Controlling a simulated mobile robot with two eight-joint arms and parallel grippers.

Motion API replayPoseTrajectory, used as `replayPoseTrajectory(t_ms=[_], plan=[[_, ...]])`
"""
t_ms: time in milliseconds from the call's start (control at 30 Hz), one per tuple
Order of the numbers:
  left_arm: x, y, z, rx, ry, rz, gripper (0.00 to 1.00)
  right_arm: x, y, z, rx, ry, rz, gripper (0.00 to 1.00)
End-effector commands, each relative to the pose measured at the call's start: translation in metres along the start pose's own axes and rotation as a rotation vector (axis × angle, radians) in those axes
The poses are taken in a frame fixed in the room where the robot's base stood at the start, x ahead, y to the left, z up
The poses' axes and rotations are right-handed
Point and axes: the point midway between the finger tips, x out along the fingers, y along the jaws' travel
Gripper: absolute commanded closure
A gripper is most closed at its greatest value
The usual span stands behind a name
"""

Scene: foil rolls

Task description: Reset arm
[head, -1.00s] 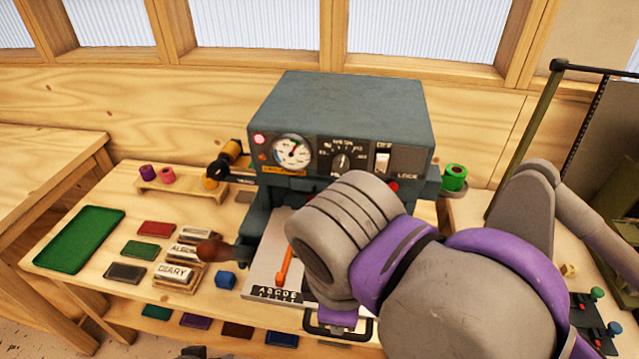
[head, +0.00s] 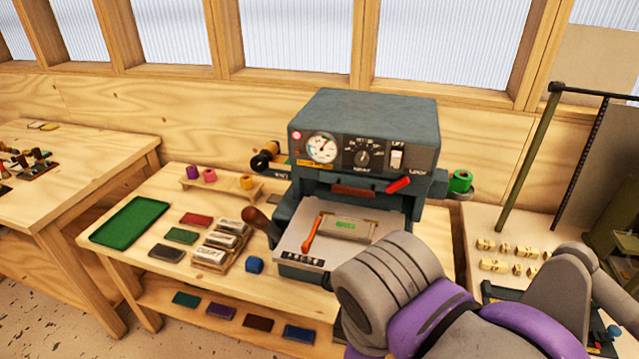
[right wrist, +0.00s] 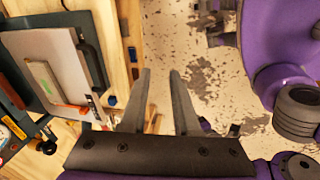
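My right arm (head: 405,285) reaches in from the lower right in the head view, in front of the machine; its fingers are hidden there. In the right wrist view my right gripper (right wrist: 160,75) has its two fingers apart with nothing between them, above the floor beside the bench. My left gripper does not show. The grey foil press (head: 365,120) stands on the wooden bench. On its pulled-out plate (head: 290,243) lie an item with green lettering (head: 345,225) and an orange lever (head: 311,232).
Foil rolls (head: 210,175) stand on a small rack at left, and a green roll (head: 460,181) sits right of the press. A green tray (head: 130,222), coloured blocks and label stacks lie on the bench. Brass pieces (head: 494,266) lie at right.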

Motion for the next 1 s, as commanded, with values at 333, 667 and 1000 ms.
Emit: replayPoseTrajectory(t_ms=[333, 667, 1000], plan=[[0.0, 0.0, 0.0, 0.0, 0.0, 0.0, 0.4, 0.132, 0.026, 0.052, 0.682, 0.141, 0.075, 0.7], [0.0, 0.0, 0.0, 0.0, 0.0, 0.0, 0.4, 0.209, 0.023, 0.109, 1.168, 0.273, 0.151, 0.7], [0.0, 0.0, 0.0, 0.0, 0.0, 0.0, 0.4, 0.21, 0.023, 0.11, 1.181, 0.278, 0.153, 0.7]])
